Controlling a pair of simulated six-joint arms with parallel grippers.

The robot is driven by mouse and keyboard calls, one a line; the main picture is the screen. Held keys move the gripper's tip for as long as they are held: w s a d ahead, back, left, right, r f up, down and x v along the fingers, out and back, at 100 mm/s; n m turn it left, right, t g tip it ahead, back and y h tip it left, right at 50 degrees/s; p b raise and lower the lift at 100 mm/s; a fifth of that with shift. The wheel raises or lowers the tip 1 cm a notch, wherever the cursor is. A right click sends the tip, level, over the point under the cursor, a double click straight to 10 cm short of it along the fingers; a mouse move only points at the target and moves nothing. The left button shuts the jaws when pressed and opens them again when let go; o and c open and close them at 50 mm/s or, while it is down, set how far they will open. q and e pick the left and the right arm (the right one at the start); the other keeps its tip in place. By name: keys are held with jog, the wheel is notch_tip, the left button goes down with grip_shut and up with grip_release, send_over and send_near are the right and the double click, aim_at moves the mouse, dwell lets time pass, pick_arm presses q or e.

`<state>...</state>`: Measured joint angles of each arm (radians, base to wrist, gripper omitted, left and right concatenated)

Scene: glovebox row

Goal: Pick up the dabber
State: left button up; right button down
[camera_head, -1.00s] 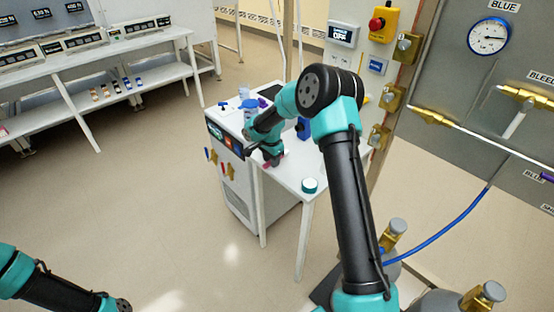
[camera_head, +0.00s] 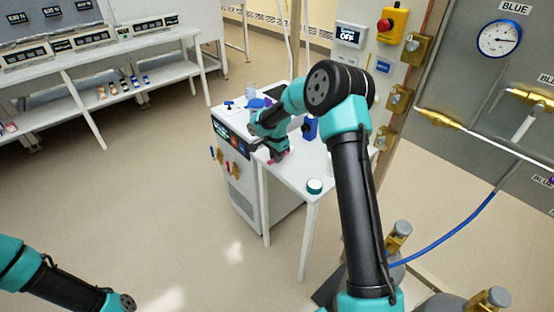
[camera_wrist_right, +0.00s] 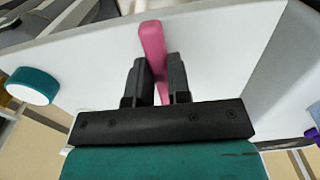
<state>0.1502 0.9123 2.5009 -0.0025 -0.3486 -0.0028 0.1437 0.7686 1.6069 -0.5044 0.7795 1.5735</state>
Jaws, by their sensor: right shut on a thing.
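The dabber appears to be the pink object (camera_wrist_right: 153,45) in the right wrist view, standing out beyond the fingers. My right gripper (camera_wrist_right: 158,82) is shut on it, one dark finger on each side. In the head view a bit of pink (camera_head: 284,154) shows at the right gripper (camera_head: 277,157), low over the white table (camera_head: 303,180). I cannot tell whether the dabber still touches the table. My left arm (camera_head: 60,285) shows at the lower left, but its fingers are not visible.
A blue bottle (camera_head: 309,128) stands behind my right arm. A machine with a dark panel (camera_head: 230,138) adjoins the table's left side.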

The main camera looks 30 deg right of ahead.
jog(key=shift+r, duration=0.6)
jog(key=shift+s+a+r, duration=0.1)
jog(key=shift+s+r, duration=0.05)
jog(key=shift+r, duration=0.15)
jog(key=s+a+r, duration=0.1)
jog(key=s+a, duration=0.7)
jog(key=s, duration=0.5)
jog(key=shift+s+r, duration=0.2)
jog(key=shift+s, duration=0.1)
jog(key=shift+d, duration=0.15)
